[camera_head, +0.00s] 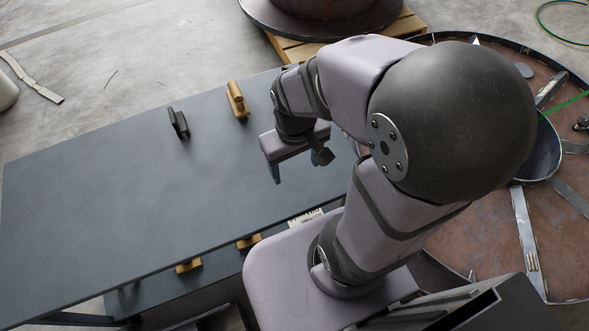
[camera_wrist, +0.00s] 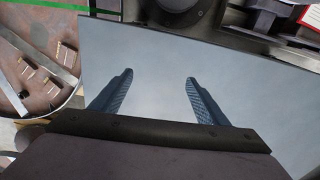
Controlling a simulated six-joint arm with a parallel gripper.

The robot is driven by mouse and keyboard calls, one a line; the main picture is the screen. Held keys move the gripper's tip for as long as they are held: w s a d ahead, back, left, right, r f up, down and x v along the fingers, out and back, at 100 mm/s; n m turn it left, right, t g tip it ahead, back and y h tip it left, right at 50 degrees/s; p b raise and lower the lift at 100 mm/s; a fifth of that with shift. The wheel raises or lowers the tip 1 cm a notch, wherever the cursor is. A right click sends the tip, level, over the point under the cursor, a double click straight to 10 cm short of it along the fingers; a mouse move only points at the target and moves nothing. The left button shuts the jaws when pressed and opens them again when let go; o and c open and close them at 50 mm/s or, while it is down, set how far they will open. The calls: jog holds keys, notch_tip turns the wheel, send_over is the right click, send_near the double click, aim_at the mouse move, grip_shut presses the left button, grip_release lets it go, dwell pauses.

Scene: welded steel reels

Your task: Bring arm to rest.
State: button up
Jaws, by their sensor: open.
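My gripper (camera_head: 299,168) hangs from my bent arm over the right part of the dark grey table (camera_head: 130,190). Its two blue fingers are apart, with nothing between them. In the wrist view the open fingers (camera_wrist: 159,78) point at the bare table top (camera_wrist: 235,85). A black block-like piece (camera_head: 179,123) and a yellow-brown piece (camera_head: 237,100) stand on the table to the left of my gripper, apart from it. How close the fingertips are to the table surface I cannot tell.
A large rusty steel reel (camera_head: 535,228) lies at the right, behind my arm. Another reel (camera_head: 320,20) sits on a wooden pallet (camera_head: 405,24) at the top. Yellow-brown parts (camera_head: 188,266) show below the table's front edge.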

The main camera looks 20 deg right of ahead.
jog(key=shift+s+a+f+m, duration=0.1)
jog(key=shift+s+a+m, duration=0.2)
jog(key=shift+s+a, duration=0.35)
jog(key=shift+s+d, duration=0.1)
jog(key=shift+d, duration=0.05)
notch_tip(320, 180, up, 15)
jog(key=p, duration=1.4)
jog(key=shift+f+p, duration=0.15)
jog(key=shift+p, duration=0.15)
